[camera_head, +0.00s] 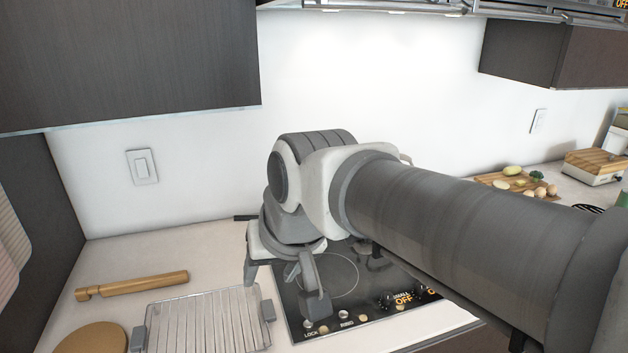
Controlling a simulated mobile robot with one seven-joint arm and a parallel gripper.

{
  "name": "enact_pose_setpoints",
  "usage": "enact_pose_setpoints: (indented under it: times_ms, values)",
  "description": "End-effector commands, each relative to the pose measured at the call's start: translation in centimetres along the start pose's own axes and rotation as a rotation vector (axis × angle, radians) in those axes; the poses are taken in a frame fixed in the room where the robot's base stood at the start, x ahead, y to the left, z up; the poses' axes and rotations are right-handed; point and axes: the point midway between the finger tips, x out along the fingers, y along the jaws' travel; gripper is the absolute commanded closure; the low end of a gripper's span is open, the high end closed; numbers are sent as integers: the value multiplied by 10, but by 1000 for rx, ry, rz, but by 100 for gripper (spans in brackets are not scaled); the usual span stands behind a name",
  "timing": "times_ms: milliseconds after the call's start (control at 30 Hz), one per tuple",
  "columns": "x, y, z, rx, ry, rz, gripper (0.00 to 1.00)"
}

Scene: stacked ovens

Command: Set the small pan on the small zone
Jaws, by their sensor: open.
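The black cooktop (370,304) is set in the counter, with a thin ring-marked zone (345,291) partly visible beside my gripper. My gripper (282,290) points down over the cooktop's left edge, its fingers apart with nothing visible between them. I cannot clearly identify the small pan. A short dark bar (243,217) sticks out left of my wrist near the wall and may be a handle. My arm hides much of the cooktop, including other zones, so I cannot tell which one is the small zone.
A cutting board with food (515,183) is at the far right. Cabinets and a hood hang above.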

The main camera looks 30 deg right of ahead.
Motion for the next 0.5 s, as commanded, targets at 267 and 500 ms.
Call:
enact_pose_setpoints:
  times_ms: [267, 500]
  values:
    - [-6, 8, 51, -212, 2, 39, 43]
    - [-5, 10, 57, -238, 0, 45, 43]
